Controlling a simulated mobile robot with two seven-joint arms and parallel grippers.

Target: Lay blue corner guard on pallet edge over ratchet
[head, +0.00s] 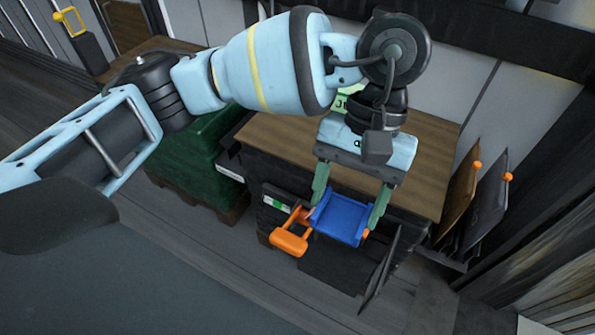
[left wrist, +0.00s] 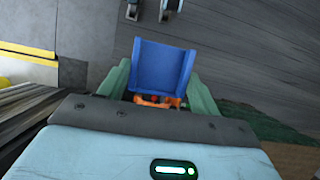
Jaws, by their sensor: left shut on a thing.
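The blue corner guard (head: 341,218) is held between the green fingers of my left gripper (head: 348,208), at the front edge of the wrapped pallet load (head: 262,165). In the left wrist view the guard (left wrist: 162,68) sits between the fingers of the gripper (left wrist: 160,85). The orange ratchet (head: 289,240) shows just left of and below the guard in the head view; orange parts (left wrist: 158,101) also show behind the guard in the left wrist view. Whether the guard touches the load or the ratchet cannot be told. My right gripper is not in view.
A green wrapped pallet (head: 195,150) stands to the left. Dark and brown panels with orange knobs (head: 480,200) lean at the right. A thin dark panel (head: 381,268) stands close to the guard's lower right. The grey floor (head: 215,270) in front is clear.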

